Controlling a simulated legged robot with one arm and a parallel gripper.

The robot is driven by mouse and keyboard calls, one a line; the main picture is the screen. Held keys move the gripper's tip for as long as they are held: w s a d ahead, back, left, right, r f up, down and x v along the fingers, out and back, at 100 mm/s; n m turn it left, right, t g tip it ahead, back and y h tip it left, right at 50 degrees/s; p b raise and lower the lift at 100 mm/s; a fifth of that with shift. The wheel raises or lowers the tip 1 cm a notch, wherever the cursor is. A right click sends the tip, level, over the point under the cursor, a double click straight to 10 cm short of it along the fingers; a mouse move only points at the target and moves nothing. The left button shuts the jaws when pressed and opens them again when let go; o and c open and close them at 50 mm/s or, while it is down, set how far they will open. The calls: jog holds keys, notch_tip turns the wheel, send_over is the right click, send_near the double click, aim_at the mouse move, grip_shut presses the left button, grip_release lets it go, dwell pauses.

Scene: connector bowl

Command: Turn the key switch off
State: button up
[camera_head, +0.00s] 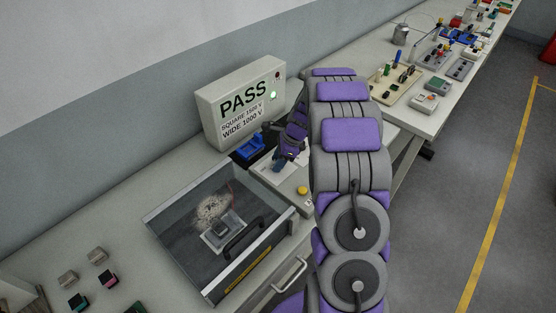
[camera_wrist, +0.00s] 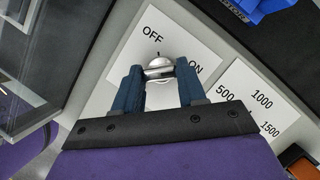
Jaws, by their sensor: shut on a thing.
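The key switch (camera_wrist: 160,62) is a round silver knob on a white label plate in the wrist view. The plate reads OFF above it and ON to its right. My gripper (camera_wrist: 160,72) has its two blue fingers shut on the key switch, one on each side. I cannot clearly tell which label the key points to. In the head view my gripper (camera_head: 281,163) is low over the panel, and it hides the key switch there.
The tester box (camera_head: 240,103) shows PASS and a lit green lamp behind the panel. A blue connector holder (camera_head: 250,147) is left of my gripper. A clear-lidded box (camera_head: 175,209) stands in front. A yellow button (camera_head: 302,190) is nearby. A second bench holds several fixtures.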

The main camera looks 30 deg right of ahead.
jog(key=shift+w+r+p, duration=0.1)
jog(key=shift+w+p, duration=0.05)
jog(key=shift+p, duration=0.15)
jog(key=shift+c, duration=0.4)
jog(key=shift+n+p, duration=0.3)
jog(key=shift+n, duration=0.1)
jog(key=shift+r+n+g+p, duration=0.1)
jog(key=shift+n+g+p, duration=0.3)
jog(key=shift+n+p, duration=0.7)
jog(key=n+p, duration=0.1)
jog(key=n+g+p, duration=0.1)
jog(key=n+p, duration=0.1)
jog(key=n+g+p, duration=0.1)
jog(key=n, duration=0.1)
jog(key=shift+w, duration=0.25)
jog(key=n+g+p, duration=0.1)
jog(key=n, duration=0.2)
jog(key=shift+w+n+h+p, duration=0.15)
jog(key=shift+n+h+p, duration=0.15)
jog(key=shift+n+p, duration=0.1)
jog(key=shift+a+n+g, duration=0.15)
jog(key=shift+n+g, duration=0.35)
jog(key=shift+n, duration=0.4)
jog(key=n+g+h+p, duration=0.1)
jog(key=n, duration=0.3)
jog(key=shift+h, duration=0.3)
jog(key=shift+n, duration=0.3)
jog(key=shift+f, duration=0.2)
